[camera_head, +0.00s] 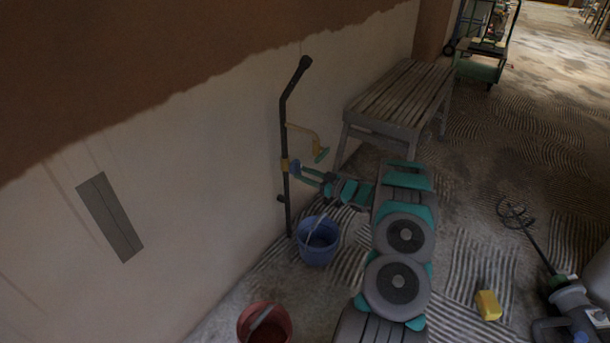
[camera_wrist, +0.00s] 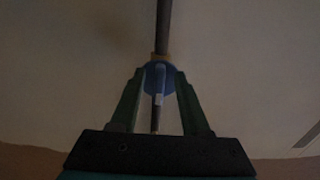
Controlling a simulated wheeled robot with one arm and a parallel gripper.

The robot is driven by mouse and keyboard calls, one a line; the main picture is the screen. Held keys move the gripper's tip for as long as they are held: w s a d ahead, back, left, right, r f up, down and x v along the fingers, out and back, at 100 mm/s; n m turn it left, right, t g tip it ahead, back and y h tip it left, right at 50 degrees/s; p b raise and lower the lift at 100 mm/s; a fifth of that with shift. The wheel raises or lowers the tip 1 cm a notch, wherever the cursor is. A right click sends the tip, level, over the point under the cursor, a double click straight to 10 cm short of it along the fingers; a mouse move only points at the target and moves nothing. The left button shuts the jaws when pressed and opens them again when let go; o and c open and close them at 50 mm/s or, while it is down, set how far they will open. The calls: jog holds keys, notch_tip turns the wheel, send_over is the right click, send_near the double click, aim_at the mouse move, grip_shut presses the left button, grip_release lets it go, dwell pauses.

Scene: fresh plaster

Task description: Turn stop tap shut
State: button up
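The stop tap (camera_head: 294,167) is a small blue part with a brass-coloured body on a dark upright pipe against the wall. In the wrist view the stop tap (camera_wrist: 151,76) shows as a blue round part with a narrow pale lever. My gripper (camera_head: 302,172) reaches the tap from the right. In the wrist view my gripper (camera_wrist: 161,75) is open, with one finger on each side of the blue part and the lever between them. I cannot tell whether either finger touches the tap.
A yellow branch pipe with a green end (camera_head: 321,154) sticks out just above my gripper. A blue bucket (camera_head: 318,252) stands below it, and a red bucket (camera_head: 281,327) is nearer. A slatted bench (camera_head: 400,92) stands behind. A yellow block (camera_head: 488,305) and a mixer (camera_head: 565,290) lie right.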

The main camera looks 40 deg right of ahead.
jog(key=shift+s, duration=0.1)
jog(key=v, duration=0.7)
jog(key=shift+s+d+b, duration=0.15)
jog(key=shift+s+b, duration=0.1)
jog(key=shift+b, duration=0.1)
dwell(0.3)
